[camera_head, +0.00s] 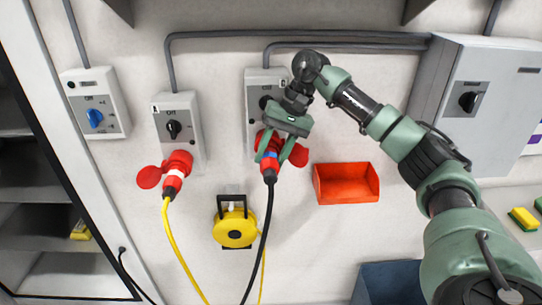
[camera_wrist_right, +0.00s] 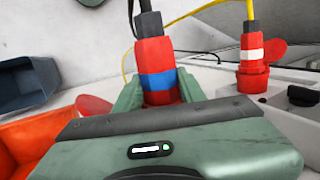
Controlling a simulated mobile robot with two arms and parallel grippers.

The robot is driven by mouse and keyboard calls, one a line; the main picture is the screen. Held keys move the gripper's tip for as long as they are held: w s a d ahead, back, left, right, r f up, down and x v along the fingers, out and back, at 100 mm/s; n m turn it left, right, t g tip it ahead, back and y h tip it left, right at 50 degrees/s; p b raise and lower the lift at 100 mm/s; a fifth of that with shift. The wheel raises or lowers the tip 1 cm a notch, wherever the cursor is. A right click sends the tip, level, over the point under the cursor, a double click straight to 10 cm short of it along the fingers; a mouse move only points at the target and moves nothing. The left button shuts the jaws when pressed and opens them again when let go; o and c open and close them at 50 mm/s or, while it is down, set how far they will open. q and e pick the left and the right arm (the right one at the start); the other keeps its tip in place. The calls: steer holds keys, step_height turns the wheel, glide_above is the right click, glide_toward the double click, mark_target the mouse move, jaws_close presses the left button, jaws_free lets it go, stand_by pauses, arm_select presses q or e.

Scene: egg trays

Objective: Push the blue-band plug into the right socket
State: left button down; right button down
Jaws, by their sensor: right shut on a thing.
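The red plug with a blue band (camera_head: 269,172) hangs on a black cable below the right switch box (camera_head: 256,88). My right gripper (camera_head: 271,158) is shut on the plug, one finger on each side. In the right wrist view the plug (camera_wrist_right: 156,82) shows its blue band between my fingers (camera_wrist_right: 157,92). The plug points up at the red right socket (camera_head: 264,136), which my gripper largely covers. How deep the plug sits in it cannot be told. The socket's red lid (camera_head: 299,154) stands open to the right. My left gripper is not in view.
The left switch box (camera_head: 174,108) has a white-band red plug (camera_head: 173,183) with a yellow cable in its socket. A yellow cable reel (camera_head: 234,229) hangs below, and an orange bin (camera_head: 346,184) is on the wall at right. A grey cabinet (camera_head: 478,95) is farther right.

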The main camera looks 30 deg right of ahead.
steer(key=shift+w+d+r+p, duration=0.1)
steer(key=shift+w+d+p, duration=0.2)
steer(key=shift+w, duration=0.3)
stand_by(0.4)
